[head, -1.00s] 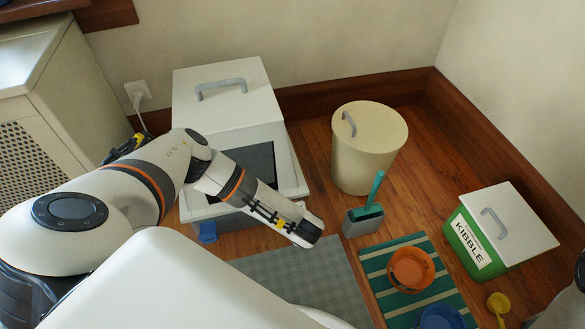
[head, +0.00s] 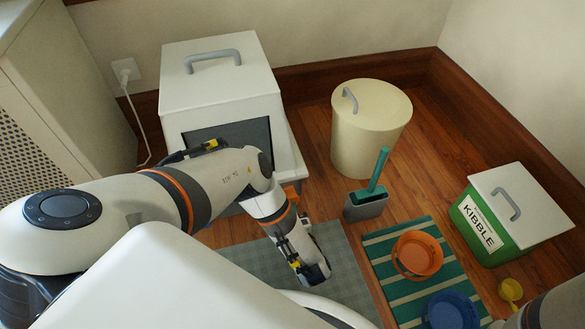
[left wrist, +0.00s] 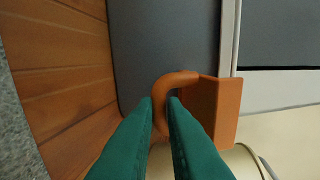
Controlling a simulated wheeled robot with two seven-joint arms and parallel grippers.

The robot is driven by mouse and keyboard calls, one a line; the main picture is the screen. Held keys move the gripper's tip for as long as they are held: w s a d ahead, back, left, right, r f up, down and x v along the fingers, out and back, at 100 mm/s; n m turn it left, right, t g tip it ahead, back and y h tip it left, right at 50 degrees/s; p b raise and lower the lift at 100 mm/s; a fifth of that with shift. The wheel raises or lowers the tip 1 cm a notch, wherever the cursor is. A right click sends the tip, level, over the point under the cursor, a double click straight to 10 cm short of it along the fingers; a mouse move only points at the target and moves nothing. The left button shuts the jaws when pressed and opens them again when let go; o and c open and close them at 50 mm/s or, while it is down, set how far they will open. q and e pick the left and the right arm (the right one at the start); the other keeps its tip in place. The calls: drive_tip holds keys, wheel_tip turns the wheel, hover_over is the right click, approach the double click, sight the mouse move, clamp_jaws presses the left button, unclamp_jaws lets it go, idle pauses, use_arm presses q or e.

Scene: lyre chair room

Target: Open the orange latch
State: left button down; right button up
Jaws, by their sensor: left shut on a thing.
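The orange latch shows in the left wrist view as a flat plate (left wrist: 218,108) with a curved hook-like handle at the edge of a grey box. My left gripper (left wrist: 163,98) has green fingers, one on each side of the curved handle, and is shut on it. In the head view, a small orange part (head: 291,189) shows beside my left arm, at the front right of the white-and-grey hooded box (head: 220,90). My right gripper is not in view.
A cream lidded bin (head: 370,135) and a grey holder (head: 366,206) with a teal handle stand right of the box. A striped mat (head: 385,262) bears an orange bowl (head: 418,254) and a blue bowl (head: 450,312). The kibble bin (head: 505,215) stands at right.

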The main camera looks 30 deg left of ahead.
use_arm(q)
drive_tip(key=shift+f, duration=0.1)
idle(0.4)
drive_tip(key=c, duration=1.5)
unclamp_jaws()
